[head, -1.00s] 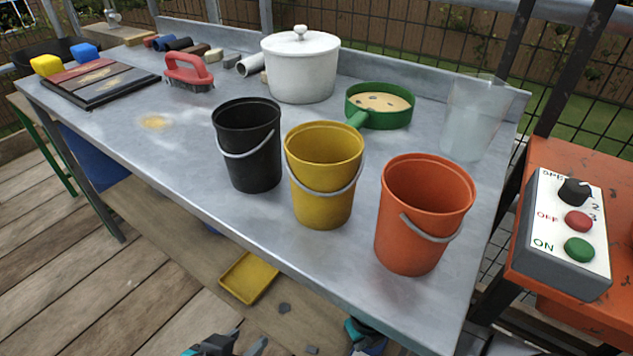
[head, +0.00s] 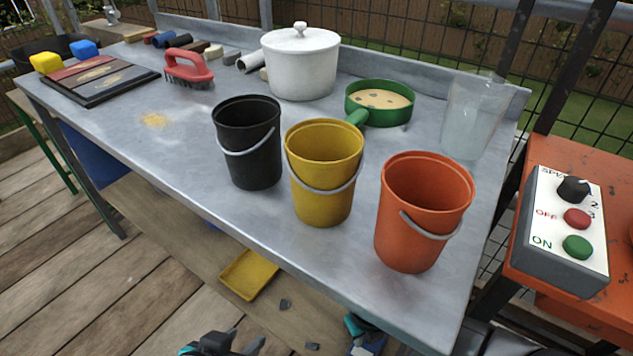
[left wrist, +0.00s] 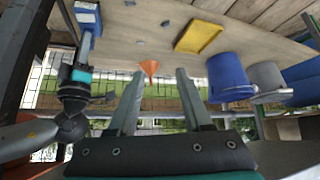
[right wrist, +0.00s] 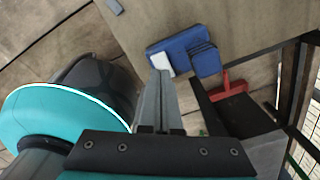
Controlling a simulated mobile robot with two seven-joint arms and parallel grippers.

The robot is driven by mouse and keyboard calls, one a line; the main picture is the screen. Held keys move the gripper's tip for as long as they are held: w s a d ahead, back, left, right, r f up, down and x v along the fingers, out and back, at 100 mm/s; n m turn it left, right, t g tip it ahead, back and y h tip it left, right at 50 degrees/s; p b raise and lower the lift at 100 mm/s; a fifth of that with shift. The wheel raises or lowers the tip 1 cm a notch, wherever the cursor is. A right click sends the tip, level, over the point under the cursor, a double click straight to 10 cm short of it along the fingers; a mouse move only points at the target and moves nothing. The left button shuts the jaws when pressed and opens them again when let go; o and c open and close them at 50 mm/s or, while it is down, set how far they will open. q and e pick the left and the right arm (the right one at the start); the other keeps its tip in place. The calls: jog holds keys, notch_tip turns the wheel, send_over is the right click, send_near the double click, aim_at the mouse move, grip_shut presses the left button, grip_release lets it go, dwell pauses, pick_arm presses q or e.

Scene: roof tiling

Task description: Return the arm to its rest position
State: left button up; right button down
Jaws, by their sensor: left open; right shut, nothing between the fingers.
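My left gripper (head: 244,342) shows at the bottom edge of the head view, in front of the workbench and below its top. In the left wrist view its two fingers (left wrist: 158,74) stand apart with nothing between them. My right gripper (right wrist: 159,76) is shut and empty in the right wrist view, its fingers pressed together above the boards and a low shelf. In the head view, only a teal part (head: 354,325) shows near the bottom, and I cannot tell whether it is mine. The rest of both arms is mostly out of view.
The workbench (head: 180,190) holds black (head: 248,145), yellow (head: 322,175) and orange buckets (head: 420,215), a white pot (head: 300,68) and a green pan (head: 378,118). A switch box (head: 568,230) stands at right. Below are a yellow tray (head: 248,275) and blue boxes (right wrist: 184,47).

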aim_at(356, 351)
jog(key=shift+f+b, duration=0.6)
jog(key=shift+f, duration=0.2)
jog(key=shift+f+b, duration=1.75)
pick_arm(q)
jog(key=w+d+r+t+h, duration=0.1)
jog(key=d+r+t+h, duration=0.2)
jog(key=d+t, duration=0.4)
jog(key=shift+w+d+r+n+t+h, duration=0.3)
jog(key=shift+d+t+h, duration=0.05)
jog(key=shift+t+h, duration=0.35)
pick_arm(e)
jog(key=shift+r, duration=0.75)
jog(key=shift+a+r, duration=0.1)
